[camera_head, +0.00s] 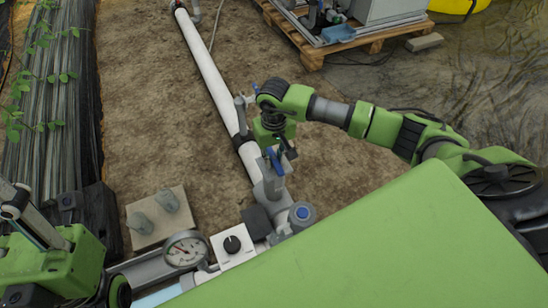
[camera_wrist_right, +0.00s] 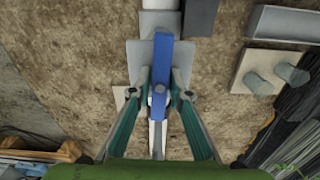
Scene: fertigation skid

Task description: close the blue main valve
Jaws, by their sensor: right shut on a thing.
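The blue main valve handle (camera_head: 275,160) sits on a grey valve body (camera_head: 270,187) in the white pipe. In the right wrist view the blue handle (camera_wrist_right: 160,72) lies roughly in line with the pipe. My right gripper (camera_head: 277,150) is over the valve, pointing down. In the wrist view its two teal-sided fingers (camera_wrist_right: 160,96) are closed on the handle, one on each side. Part of my left arm shows at the lower left of the head view; I cannot make out its fingertips.
A pressure gauge (camera_head: 185,249), a white box with a black knob (camera_head: 233,245) and a blue-capped fitting (camera_head: 302,214) are near the valve. The white pipe (camera_head: 205,67) runs to the upper left. A wooden pallet (camera_head: 312,58) stands at the top. Bare soil lies left of the pipe.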

